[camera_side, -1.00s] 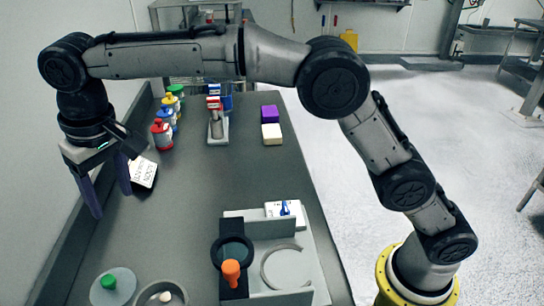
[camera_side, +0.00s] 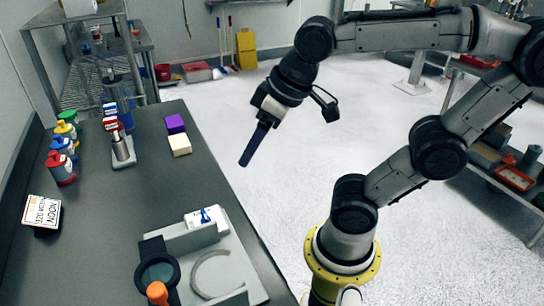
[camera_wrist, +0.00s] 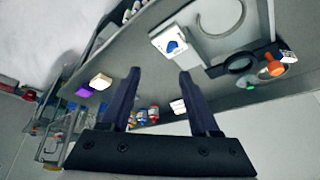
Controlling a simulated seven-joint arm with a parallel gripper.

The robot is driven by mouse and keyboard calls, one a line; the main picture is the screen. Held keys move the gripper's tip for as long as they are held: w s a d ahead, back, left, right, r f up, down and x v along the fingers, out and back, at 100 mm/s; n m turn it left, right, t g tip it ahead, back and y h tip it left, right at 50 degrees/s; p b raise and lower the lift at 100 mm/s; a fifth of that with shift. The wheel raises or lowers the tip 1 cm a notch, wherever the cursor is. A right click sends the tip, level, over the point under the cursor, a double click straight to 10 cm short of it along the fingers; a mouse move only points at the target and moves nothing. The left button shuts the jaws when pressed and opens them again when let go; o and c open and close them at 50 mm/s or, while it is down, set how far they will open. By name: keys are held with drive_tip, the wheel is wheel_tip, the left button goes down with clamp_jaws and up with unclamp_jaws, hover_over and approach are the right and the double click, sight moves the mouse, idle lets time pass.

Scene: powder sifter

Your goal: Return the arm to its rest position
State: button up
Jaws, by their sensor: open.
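My gripper (camera_side: 258,143) hangs in the air over the white floor, to the right of the dark bench's edge in the side view. Its fingers point down and slightly left, and one finger hides the other there. In the wrist view its two fingers (camera_wrist: 158,78) stand well apart with nothing held between them. My arm arches from its yellow base at the bench's front right and is clear of everything on the bench.
On the dark bench (camera_side: 110,215) stand a grey fixture (camera_side: 232,262) with an orange knob (camera_side: 157,292), a white box (camera_side: 205,218), a sign (camera_side: 41,212), several colored bottles (camera_side: 60,168), and purple (camera_side: 175,123) and cream (camera_side: 180,144) blocks. The floor around my gripper is open.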

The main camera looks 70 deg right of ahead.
drive_tip(key=s+f, duration=0.1)
drive_tip(key=s+d+f, duration=0.1)
drive_tip(key=s+f, duration=0.1)
drive_tip(key=shift+s, duration=0.2)
